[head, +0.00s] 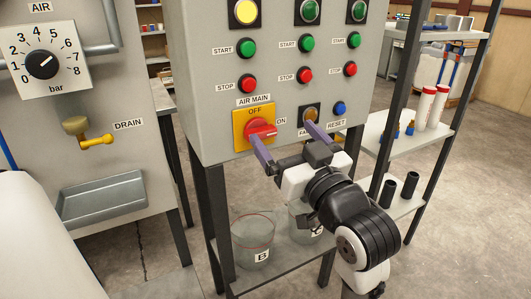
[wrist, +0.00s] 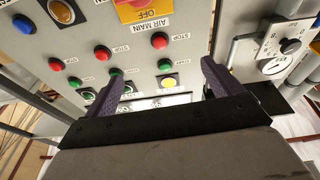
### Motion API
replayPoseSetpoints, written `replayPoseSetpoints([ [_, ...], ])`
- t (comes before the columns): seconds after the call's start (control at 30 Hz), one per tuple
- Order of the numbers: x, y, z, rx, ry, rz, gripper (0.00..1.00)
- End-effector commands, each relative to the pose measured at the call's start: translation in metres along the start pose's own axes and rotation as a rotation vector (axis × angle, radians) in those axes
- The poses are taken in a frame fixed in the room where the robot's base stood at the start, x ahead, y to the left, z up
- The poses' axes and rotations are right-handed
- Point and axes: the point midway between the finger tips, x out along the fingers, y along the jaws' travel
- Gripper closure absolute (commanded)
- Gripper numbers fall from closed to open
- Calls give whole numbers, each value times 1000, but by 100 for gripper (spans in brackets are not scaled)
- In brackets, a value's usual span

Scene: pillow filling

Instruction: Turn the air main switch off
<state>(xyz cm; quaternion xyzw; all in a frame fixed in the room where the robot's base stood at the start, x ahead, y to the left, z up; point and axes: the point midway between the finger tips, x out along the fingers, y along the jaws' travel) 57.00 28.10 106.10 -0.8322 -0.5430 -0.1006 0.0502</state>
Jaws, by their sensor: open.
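The air main switch is a red rotary knob (head: 262,130) on a yellow plate (head: 240,117) low on the grey panel. OFF is printed above the knob and ON to its right. The knob's handle looks roughly level, toward ON. In the wrist view the picture is turned over, and the switch (wrist: 133,6) is cut by the top edge. My gripper (head: 281,131) is open, with purple fingers and nothing between them. Its left finger overlaps the plate just below the knob in the head view; I cannot tell whether it touches. The right finger is by the lamp right of the switch.
Start and stop buttons sit above the switch; a blue reset button (head: 340,108) is to its right. Bin B (head: 253,244) stands on the shelf below. A pressure dial (head: 42,63) and yellow drain valve (head: 95,140) are on the left cabinet. A rack with bottles stands right.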

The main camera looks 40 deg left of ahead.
Motion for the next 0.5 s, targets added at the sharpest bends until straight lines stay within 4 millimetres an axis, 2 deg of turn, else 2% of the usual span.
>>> replayPoseSetpoints([
  [0.03, -11, 7, 21, 7, -59, 0, 9],
  [0.1, -22, 13, 38, 17, -131, -7, 9],
  [0.2, -32, 17, 51, 25, -197, -16, 9],
  [0.33, -34, 18, 55, 31, -226, -23, 9],
  [0.5, -25, 18, 53, 35, -227, -24, 9],
])
